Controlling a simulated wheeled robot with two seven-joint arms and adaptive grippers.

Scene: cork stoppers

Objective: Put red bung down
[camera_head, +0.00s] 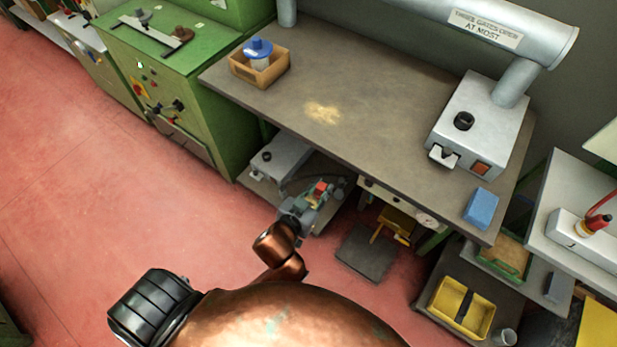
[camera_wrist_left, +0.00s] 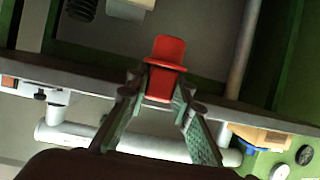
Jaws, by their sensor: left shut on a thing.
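The red bung (camera_head: 320,187) is held in my left gripper (camera_head: 318,193), in front of the workbench's long edge and, in the head view, below the tabletop. In the left wrist view the red bung (camera_wrist_left: 168,50) sits between the two fingertips of the left gripper (camera_wrist_left: 161,88), with its wider flanged part beyond the tips. The fingers are shut on its sides. My right gripper is in neither view.
The workbench (camera_head: 370,110) has a clear middle with a pale dusty patch (camera_head: 322,112). A wooden box (camera_head: 260,72) with a blue-lidded jar stands at its left, a grey machine (camera_head: 482,115) and blue block (camera_head: 481,208) at its right. A lower shelf holds a grey case (camera_head: 281,158).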

